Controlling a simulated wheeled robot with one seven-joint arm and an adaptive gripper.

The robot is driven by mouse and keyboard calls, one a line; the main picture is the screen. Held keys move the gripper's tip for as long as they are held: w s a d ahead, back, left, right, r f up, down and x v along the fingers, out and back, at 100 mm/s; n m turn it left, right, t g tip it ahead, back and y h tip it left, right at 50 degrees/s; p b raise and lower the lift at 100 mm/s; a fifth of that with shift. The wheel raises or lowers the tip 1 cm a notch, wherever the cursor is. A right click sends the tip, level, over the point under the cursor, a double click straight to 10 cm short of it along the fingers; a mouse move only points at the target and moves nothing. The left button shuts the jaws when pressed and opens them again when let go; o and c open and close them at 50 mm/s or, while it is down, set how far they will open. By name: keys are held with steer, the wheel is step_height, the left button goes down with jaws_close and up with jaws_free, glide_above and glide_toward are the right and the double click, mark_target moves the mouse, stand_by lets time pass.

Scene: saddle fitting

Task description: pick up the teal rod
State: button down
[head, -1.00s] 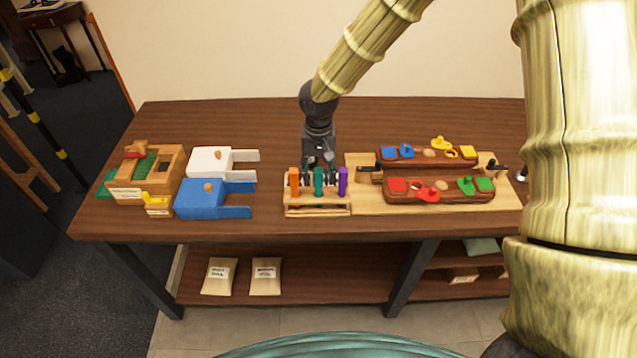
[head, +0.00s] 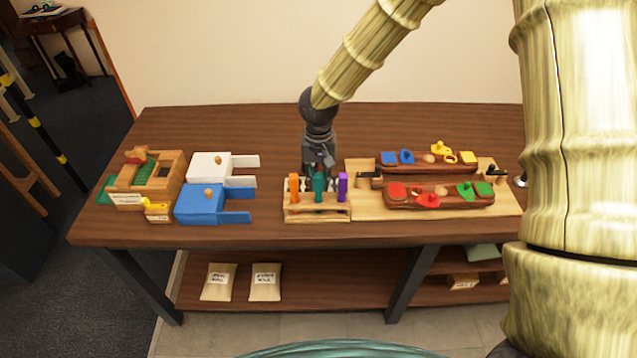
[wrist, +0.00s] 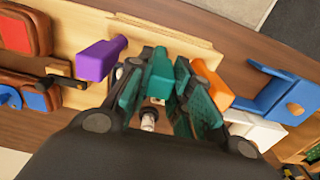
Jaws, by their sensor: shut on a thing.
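The teal rod (head: 319,187) stands upright in the middle of a small wooden rack (head: 300,214), between an orange rod (head: 294,187) and a purple rod (head: 342,186). In the wrist view the teal rod (wrist: 160,75) sits between the two teal-padded fingers of my gripper (wrist: 160,100), which is shut on it. The purple rod (wrist: 100,60) and the orange rod (wrist: 215,88) are on either side, close to the fingers. In the head view my gripper (head: 319,168) is just behind and above the rack. The rod's lower end is hidden.
Right of the rack is a wooden board (head: 362,208) bearing two brown holders with coloured pieces. To the left are a blue block (head: 200,205), a white block (head: 205,167) and a wooden box (head: 176,170). The table's back strip is clear.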

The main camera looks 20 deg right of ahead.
steer(key=shift+r+b, duration=1.6)
steer(key=shift+r, duration=3.3)
steer(key=c, duration=1.9)
jaws_free()
steer(key=shift+c, duration=1.3)
